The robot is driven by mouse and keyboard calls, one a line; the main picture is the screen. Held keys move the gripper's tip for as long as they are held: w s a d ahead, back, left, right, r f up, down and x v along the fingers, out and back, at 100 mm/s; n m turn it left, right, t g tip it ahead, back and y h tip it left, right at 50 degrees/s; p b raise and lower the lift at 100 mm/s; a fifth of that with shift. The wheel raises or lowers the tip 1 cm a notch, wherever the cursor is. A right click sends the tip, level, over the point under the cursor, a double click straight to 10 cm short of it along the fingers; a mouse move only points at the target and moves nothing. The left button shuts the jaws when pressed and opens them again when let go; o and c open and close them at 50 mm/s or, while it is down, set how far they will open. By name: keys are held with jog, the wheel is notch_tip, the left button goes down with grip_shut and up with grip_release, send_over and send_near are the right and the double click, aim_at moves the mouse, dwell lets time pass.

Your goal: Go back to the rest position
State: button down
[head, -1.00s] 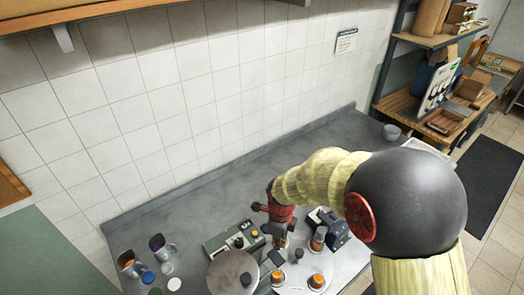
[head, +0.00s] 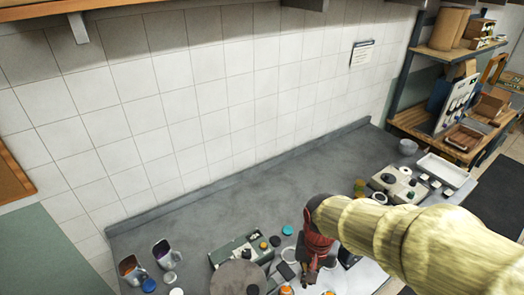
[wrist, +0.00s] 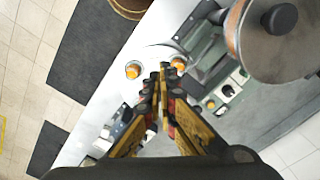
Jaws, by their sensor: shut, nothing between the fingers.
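My gripper (wrist: 161,74) is shut and empty in the wrist view, its yellow and black fingers pointing toward the front of the counter. In the head view my gripper (head: 306,274) hangs over the front middle of the grey counter (head: 195,205), below the red wrist part. Two orange-topped jars (wrist: 133,70) stand near the fingertips in the wrist view, apart from them as far as I can tell. My arm hides part of the counter's right side in the head view.
A round lidded pot (head: 238,279) and a green-grey device (head: 240,250) stand left of my gripper. Two mugs (head: 166,253) are farther left. A white tray (head: 443,170) and a beige device (head: 399,184) are at the right. The back middle of the counter is clear.

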jog(key=s+d+f+n+t+b, duration=0.3)
jog(key=s+d+t+b, duration=0.2)
jog(key=b, duration=1.3)
jog(key=shift+s+d+f+t+b, duration=0.15)
jog(key=shift+s+d+t+b, duration=0.2)
jog(key=shift+s+d, duration=0.65)
